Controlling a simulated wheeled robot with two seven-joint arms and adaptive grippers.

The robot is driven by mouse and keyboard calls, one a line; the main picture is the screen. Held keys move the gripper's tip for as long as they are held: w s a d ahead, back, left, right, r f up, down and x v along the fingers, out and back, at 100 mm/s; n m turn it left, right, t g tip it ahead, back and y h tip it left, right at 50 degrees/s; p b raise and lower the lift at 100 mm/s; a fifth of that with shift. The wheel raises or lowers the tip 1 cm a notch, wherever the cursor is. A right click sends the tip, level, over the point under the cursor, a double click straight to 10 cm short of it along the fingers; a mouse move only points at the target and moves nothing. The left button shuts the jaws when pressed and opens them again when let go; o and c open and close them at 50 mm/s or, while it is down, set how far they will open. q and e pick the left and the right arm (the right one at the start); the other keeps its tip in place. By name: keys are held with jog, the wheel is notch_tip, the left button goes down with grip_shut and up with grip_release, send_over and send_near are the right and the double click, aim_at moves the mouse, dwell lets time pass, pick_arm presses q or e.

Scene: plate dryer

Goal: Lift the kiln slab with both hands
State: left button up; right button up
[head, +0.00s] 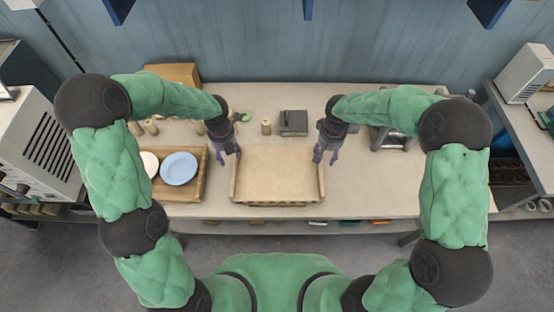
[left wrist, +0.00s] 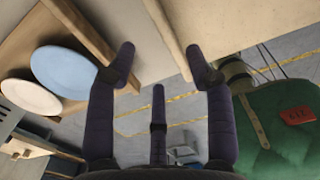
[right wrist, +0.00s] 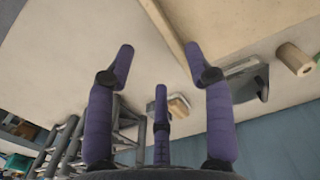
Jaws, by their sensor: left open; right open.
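The kiln slab (head: 277,172) is a flat, pale beige board with raised wooden strips along its left and right edges. It lies on the table near the front edge in the head view. My left gripper (head: 226,158) is open above the slab's left edge, towards its back corner. In the left wrist view its fingers (left wrist: 160,65) are spread, with the slab (left wrist: 225,18) beyond the right finger. My right gripper (head: 326,158) is open at the slab's right edge, towards its back corner. In the right wrist view its fingers (right wrist: 160,65) are spread and empty near the slab's edge strip (right wrist: 165,25).
A wooden tray (head: 200,185) with a blue plate (head: 178,168) and a white plate (head: 150,163) stands just left of the slab.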

pick_arm(q)
jog(key=shift+f, duration=0.3)
pick_arm(e)
jog(key=shift+f, duration=0.3)
pick_arm(q)
notch_tip(320, 180, down, 10)
jog(key=shift+w+f, duration=0.1)
pick_arm(e)
notch_tip(320, 180, down, 10)
jog(key=shift+w+f, duration=0.1)
pick_arm(q)
grip_shut()
pick_arm(e)
grip_shut()
